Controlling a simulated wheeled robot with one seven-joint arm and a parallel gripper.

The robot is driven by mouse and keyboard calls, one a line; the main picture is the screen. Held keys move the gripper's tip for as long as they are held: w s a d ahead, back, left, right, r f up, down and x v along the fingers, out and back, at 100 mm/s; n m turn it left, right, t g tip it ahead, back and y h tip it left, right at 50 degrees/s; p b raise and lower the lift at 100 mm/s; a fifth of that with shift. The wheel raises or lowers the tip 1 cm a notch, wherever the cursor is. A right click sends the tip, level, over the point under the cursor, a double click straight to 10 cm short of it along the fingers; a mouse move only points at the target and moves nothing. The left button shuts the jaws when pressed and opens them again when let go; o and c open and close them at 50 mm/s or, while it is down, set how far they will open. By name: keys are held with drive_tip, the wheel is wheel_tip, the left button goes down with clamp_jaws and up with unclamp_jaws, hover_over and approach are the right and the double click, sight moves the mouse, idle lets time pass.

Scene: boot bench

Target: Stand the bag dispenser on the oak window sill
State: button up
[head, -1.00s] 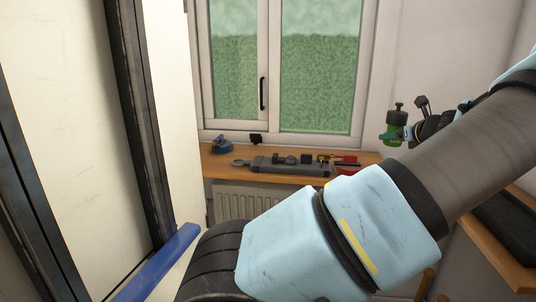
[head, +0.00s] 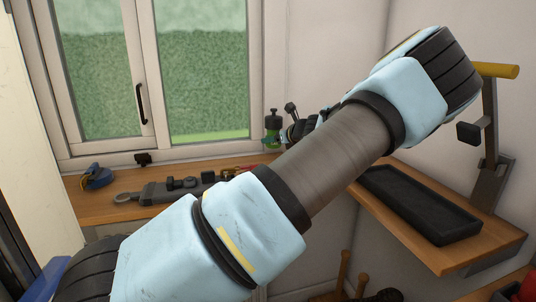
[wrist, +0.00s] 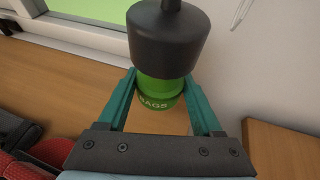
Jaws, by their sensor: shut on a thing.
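The bag dispenser is a green cylinder marked "BAGS" with a black cap; it shows in the wrist view (wrist: 160,92) and small in the head view (head: 272,131). My gripper (wrist: 160,108) has its teal fingers on both sides of the green body and is shut on it. In the head view my gripper (head: 281,140) is at the far end of my arm, in front of the window's right frame. The oak window sill (head: 120,181) runs below the window, and its wood shows under the dispenser in the wrist view (wrist: 83,86). I cannot tell whether the dispenser touches the sill.
A grey tool (head: 160,191), a blue item (head: 97,177) and red-handled things lie on the sill. A wooden shelf (head: 490,252) with a black tray (head: 420,203) is at the right, beside a yellow-handled lever (head: 490,70).

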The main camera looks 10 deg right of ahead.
drive_tip(key=shift+f+p, duration=0.4)
drive_tip(key=shift+f, duration=2.3)
drive_tip(key=shift+f, duration=0.15)
drive_tip(key=o, duration=1.5)
drive_tip(key=b+v, duration=0.2)
drive_tip(key=v, duration=1)
drive_tip(key=shift+r, duration=0.25)
drive_tip(key=shift+s, duration=0.1)
